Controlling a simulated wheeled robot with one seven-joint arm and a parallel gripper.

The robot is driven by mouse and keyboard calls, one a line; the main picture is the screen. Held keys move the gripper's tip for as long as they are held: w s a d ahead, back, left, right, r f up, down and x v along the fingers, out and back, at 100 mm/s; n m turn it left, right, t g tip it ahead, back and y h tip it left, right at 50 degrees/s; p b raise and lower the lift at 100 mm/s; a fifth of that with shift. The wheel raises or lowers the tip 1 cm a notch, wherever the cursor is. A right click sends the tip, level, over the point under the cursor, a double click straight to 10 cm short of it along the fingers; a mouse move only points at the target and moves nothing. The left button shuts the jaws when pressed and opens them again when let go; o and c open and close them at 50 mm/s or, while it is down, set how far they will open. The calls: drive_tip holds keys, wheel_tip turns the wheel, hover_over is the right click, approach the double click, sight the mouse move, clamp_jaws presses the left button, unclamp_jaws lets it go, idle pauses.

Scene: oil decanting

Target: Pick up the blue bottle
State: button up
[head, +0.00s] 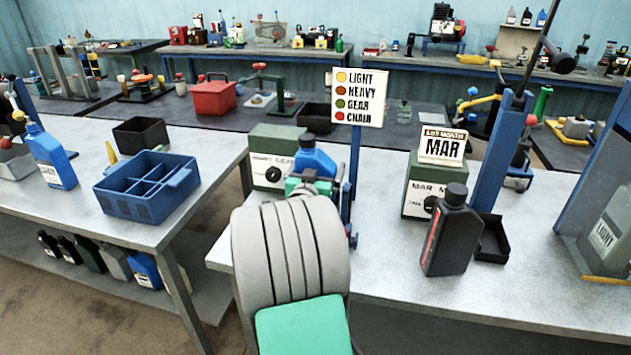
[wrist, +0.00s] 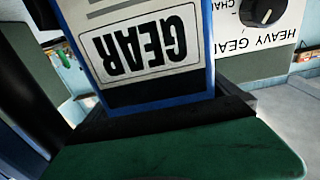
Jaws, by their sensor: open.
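A blue bottle (head: 315,158) stands on the middle bench, just beyond my gripper (head: 310,184). In the wrist view the bottle (wrist: 206,60) is close up and upside down, with a white label reading GEAR. My gripper is open, with the bottle right before it. My arm hides the lower part of the bottle in the head view, and I cannot tell whether the fingers touch it. Another blue bottle (head: 50,157) stands on the left bench, and one more (head: 145,270) is on the shelf below.
A green dial box (head: 268,160) is behind the bottle, and a blue post with a colour sign (head: 358,97) rises at its right. A black bottle (head: 453,232) and a small black tray (head: 491,243) are further right. A blue divided crate (head: 150,211) sits on the left bench.

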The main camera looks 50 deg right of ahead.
drive_tip(key=c, duration=1.6)
drive_tip(key=shift+r, duration=0.2)
drive_tip(key=shift+c, duration=0.6)
drive_tip(key=shift+w+r, duration=0.1)
